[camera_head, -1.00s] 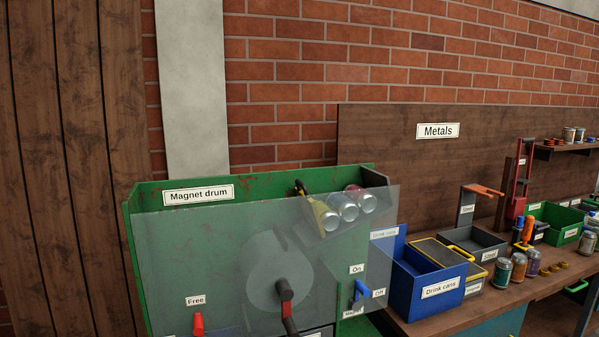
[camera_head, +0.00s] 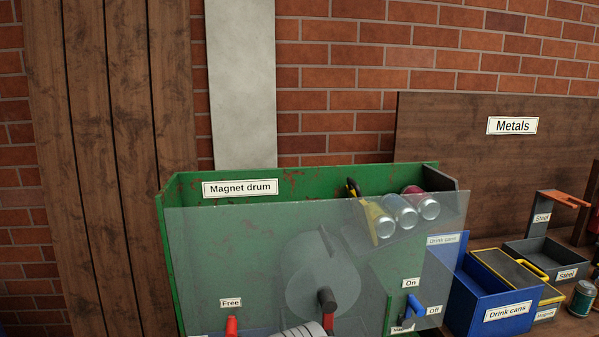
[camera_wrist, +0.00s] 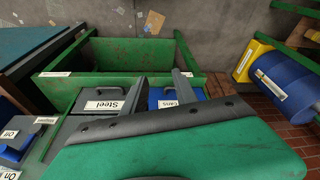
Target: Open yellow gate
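The yellow gate (camera_head: 375,219) shows in the head view at the upper right of the green magnet drum box (camera_head: 180,198), behind its clear front panel. It has a black handle (camera_head: 353,188) at its top and stands tilted against a row of cans (camera_head: 400,211), two with bare silver ends and one reddish. My gripper (camera_wrist: 158,84) shows in the wrist view as two dark fingers standing apart, with nothing visible between them. A green part with a black bolted edge hides their lower portion. The gate is not visible in the wrist view.
A red lever (camera_head: 231,326) marked Free, a dark crank (camera_head: 327,299) and a blue On/Off lever (camera_head: 415,306) are on the drum front. A blue Drink cans bin (camera_head: 490,307) stands to the right. The wrist view shows a green bin (camera_wrist: 130,77) and a blue barrel (camera_wrist: 287,85).

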